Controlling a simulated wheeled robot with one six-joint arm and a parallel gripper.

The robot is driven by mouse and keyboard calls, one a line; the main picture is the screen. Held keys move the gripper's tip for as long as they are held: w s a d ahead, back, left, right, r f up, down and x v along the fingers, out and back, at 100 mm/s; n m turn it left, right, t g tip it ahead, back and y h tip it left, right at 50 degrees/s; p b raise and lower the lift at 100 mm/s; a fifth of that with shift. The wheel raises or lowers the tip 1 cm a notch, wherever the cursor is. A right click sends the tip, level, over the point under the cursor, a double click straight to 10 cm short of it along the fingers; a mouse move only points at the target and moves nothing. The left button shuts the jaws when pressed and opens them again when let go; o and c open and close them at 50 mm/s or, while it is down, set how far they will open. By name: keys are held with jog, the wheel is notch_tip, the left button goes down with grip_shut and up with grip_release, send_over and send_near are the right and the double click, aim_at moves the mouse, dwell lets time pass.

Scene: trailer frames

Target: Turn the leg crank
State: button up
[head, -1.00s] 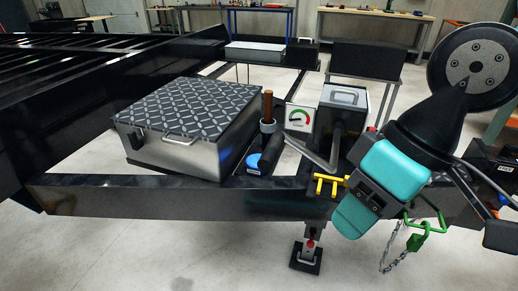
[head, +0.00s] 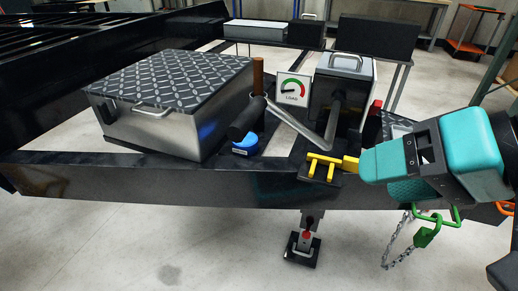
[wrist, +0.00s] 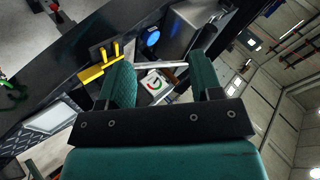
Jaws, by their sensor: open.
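The load gauge also stands behind the crank in the head view (head: 292,88). A silver toolbox with a patterned lid (head: 165,80) stands at left. A blue-topped puck (head: 245,143) sits below the grip. A green padlock and chain (head: 427,232) hang at right.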

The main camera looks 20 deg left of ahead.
jog(key=w+a+f+m+t+y+b, duration=0.3)
jog(key=a+f+m+y+b, duration=0.15)
jog(key=b, duration=0.35)
jog(key=m+t+y+p, duration=0.2)
jog(key=m+p, duration=0.2)
jog(key=p, duration=0.5)
send_near(253, 122)
jog(key=shift+n, duration=0.25)
jog(key=p+x, duration=0.3)
jog(key=x, duration=0.7)
jog(key=shift+w+p, duration=0.1)
jog(key=shift+p, duration=0.3)
jog(key=shift+w+a+f, duration=0.25)
jog(key=shift+w+a, duration=0.05)
jog(key=shift+a, duration=0.3)
grip_shut()
